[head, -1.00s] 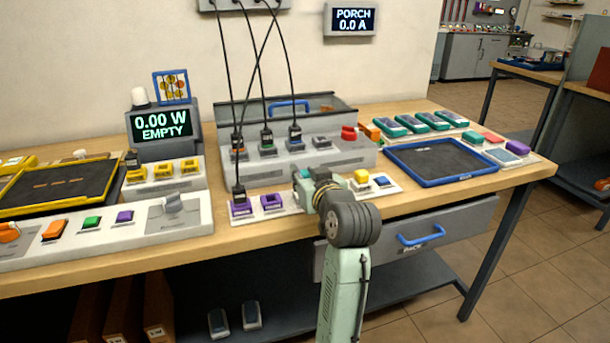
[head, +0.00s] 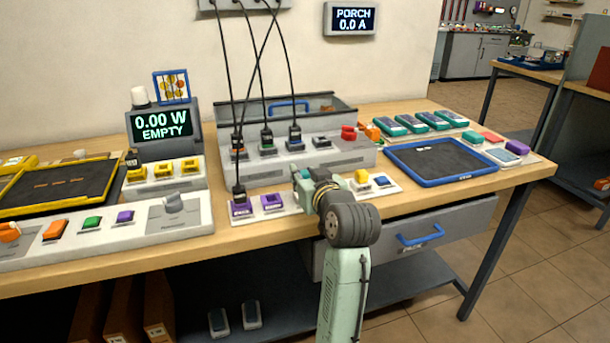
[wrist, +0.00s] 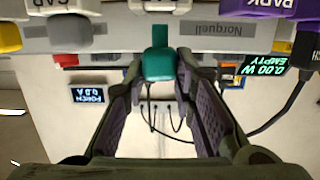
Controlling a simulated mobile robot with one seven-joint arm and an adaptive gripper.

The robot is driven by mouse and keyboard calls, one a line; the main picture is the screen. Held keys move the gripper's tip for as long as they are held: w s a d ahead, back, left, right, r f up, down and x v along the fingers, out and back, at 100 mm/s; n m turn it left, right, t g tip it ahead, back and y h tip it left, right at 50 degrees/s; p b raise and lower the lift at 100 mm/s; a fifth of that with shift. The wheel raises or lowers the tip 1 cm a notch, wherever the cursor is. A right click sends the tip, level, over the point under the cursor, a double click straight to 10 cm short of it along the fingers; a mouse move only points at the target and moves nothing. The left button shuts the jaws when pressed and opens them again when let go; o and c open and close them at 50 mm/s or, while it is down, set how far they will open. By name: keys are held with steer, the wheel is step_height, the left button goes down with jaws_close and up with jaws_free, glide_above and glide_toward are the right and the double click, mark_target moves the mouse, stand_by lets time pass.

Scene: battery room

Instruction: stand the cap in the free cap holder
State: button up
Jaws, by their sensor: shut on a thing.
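The teal-green cap (wrist: 158,64) is held between my gripper's two fingertips (wrist: 160,72) in the wrist view, which looks upside down. In the head view my gripper (head: 304,186) is low over the front strip of holders, between the purple holders and the yellow cap (head: 361,177). My wrist hides much of the strip there. A blue cap (head: 381,181) stands right of the yellow one. In the wrist view a pale holder marked CAP (wrist: 62,5) shows at the top edge, cut off by the frame. I cannot tell whether the held cap touches anything.
Two purple holders (head: 271,202) are left of my gripper, the left one with a cabled plug (head: 239,192). Behind stands the grey charger (head: 300,155) with hanging cables and a red knob (head: 349,133). A blue-rimmed tray (head: 440,160) lies to the right.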

steer(key=shift+r, duration=0.2)
steer(key=shift+r+p, duration=0.65)
steer(key=shift+p, duration=0.1)
stand_by(0.8)
steer(key=o, duration=0.6)
steer(key=shift+s, duration=0.15)
steer(key=p+v, duration=0.3)
steer(key=v, duration=0.7)
steer(key=shift+s+d, duration=0.2)
steer(key=shift+s, duration=0.15)
